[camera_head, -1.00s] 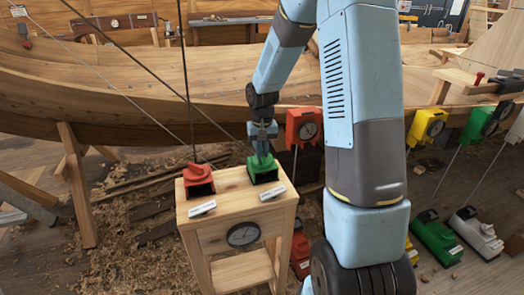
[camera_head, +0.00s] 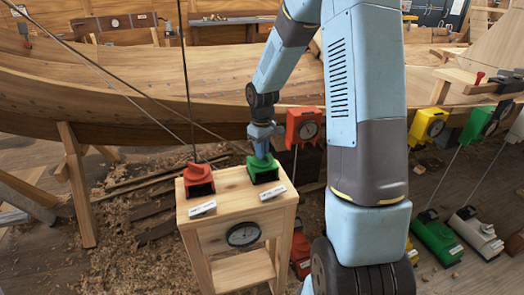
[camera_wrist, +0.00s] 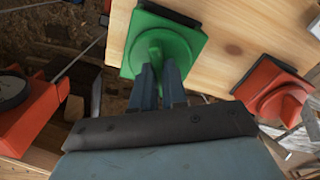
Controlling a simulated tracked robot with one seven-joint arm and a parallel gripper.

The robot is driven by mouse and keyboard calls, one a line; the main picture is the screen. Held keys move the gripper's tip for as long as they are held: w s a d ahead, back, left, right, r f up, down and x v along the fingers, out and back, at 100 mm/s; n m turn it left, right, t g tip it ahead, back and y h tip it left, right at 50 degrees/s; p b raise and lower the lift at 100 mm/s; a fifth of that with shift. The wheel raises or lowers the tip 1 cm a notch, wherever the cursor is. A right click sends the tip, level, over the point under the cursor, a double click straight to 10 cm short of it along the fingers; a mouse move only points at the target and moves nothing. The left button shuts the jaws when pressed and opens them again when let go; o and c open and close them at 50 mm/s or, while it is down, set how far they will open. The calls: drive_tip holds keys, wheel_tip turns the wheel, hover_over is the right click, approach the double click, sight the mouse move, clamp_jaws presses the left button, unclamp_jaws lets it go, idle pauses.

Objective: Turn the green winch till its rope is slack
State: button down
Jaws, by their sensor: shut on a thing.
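The green winch (camera_head: 264,173) sits on top of the wooden stand (camera_head: 228,192), at its right side. My gripper (camera_head: 262,150) comes down on it from above. In the wrist view, my gripper (camera_wrist: 160,80) is shut on the raised knob of the green winch (camera_wrist: 188,45), one finger on each side. A dark rope (camera_head: 130,52) slants from the upper left down toward the winch. Its lower end is partly hidden by my gripper, and I cannot tell its tension.
A red winch (camera_head: 198,178) stands left of the green one, with another rope. A dial (camera_head: 243,234) is on the stand's front. The wooden hull (camera_head: 120,80) lies behind. Orange (camera_head: 303,127) and yellow (camera_head: 427,126) boxes hang to the right.

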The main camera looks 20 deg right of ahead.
drive_tip(key=shift+n, duration=1.3)
drive_tip(key=c, duration=1.2)
unclamp_jaws()
drive_tip(key=shift+o, duration=0.2)
drive_tip(key=shift+r, duration=0.1)
wheel_tip(320, 180, up, 14)
drive_tip(key=shift+f, duration=0.25)
